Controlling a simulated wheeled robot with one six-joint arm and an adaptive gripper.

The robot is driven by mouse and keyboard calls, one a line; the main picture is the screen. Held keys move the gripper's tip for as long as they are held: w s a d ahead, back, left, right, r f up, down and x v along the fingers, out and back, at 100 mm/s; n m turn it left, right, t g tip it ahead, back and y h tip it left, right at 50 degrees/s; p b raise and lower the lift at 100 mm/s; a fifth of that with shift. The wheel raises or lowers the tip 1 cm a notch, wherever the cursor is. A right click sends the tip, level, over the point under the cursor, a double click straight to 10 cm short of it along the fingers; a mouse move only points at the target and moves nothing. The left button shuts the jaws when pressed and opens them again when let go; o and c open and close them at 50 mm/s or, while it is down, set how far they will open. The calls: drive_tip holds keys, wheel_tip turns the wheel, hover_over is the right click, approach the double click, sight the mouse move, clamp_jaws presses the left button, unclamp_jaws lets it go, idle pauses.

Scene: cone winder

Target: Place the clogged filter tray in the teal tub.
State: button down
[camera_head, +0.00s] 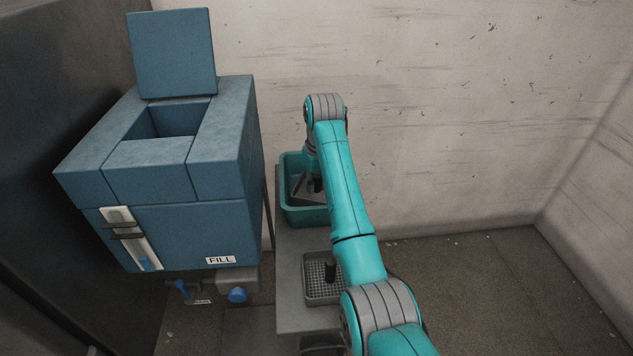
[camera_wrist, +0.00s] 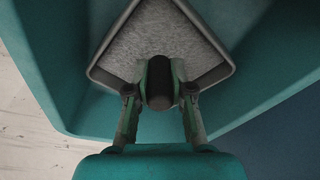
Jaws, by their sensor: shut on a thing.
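The clogged filter tray (camera_wrist: 150,38) is a square tray with a grey rim, filled with grey fuzz, and has a dark upright knob (camera_wrist: 160,84) on it. My gripper (camera_wrist: 160,92) is shut on this knob. In the head view my gripper (camera_head: 315,184) is down inside the teal tub (camera_head: 306,216), and a grey part of the tray (camera_head: 298,188) shows there. The tub's teal walls (camera_wrist: 55,62) surround the tray in the wrist view. The tray sits turned to the walls. I cannot tell if it touches the tub's floor.
A second tray (camera_head: 316,291) with a mesh and a dark knob stands at the near end of the grey bench (camera_head: 291,262), under my arm. A blue machine (camera_head: 185,235) with a raised lid and a FILL label stands left. A wall is behind the tub.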

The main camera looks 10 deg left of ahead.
drive_tip(key=c, duration=1)
unclamp_jaws()
drive_tip(key=shift+r, duration=0.1)
